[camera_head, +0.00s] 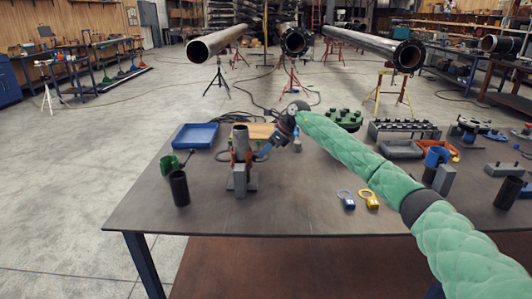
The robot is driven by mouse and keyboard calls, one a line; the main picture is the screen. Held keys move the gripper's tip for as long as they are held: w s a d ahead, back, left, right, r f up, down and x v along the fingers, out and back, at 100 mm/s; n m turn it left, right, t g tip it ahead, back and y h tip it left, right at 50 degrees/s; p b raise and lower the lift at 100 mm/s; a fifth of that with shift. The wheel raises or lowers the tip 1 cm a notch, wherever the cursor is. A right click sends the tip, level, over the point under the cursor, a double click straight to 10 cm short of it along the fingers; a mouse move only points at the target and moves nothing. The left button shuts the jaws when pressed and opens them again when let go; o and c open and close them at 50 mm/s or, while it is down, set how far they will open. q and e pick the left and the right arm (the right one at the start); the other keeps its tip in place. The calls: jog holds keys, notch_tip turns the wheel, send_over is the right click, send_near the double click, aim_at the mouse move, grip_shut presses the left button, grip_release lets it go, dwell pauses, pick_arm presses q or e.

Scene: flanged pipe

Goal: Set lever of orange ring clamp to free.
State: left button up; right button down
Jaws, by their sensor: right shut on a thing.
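The orange ring clamp (233,158) sits around a short grey pipe (240,140) that stands upright in a grey block stand (240,182) on the table. My right gripper (264,151) reaches in from the right and is shut at the clamp's right side, on what looks like its lever. A small blue part shows at the fingertips, and the gripper hides much of the lever, so its exact setting cannot be told. My left gripper is not in view.
A blue tray (196,136) lies behind the clamp. A black cylinder (180,188) and a green cup (169,164) stand to its left. Blue (346,199) and yellow (369,199) tags lie to the right. The table front is clear.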

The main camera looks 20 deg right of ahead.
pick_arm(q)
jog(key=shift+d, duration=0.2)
pick_arm(e)
jog(key=shift+r, duration=0.1)
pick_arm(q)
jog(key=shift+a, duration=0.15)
pick_arm(e)
jog(key=c, duration=1.4)
grip_release()
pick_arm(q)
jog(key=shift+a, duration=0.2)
pick_arm(e)
jog(key=shift+o, duration=0.6)
jog(key=shift+a, duration=0.1)
pick_arm(q)
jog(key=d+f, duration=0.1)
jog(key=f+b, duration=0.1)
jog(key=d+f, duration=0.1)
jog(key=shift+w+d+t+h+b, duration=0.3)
jog(key=shift+b, duration=0.1)
pick_arm(e)
jog(key=v, duration=0.7)
jog(key=shift+r, duration=0.4)
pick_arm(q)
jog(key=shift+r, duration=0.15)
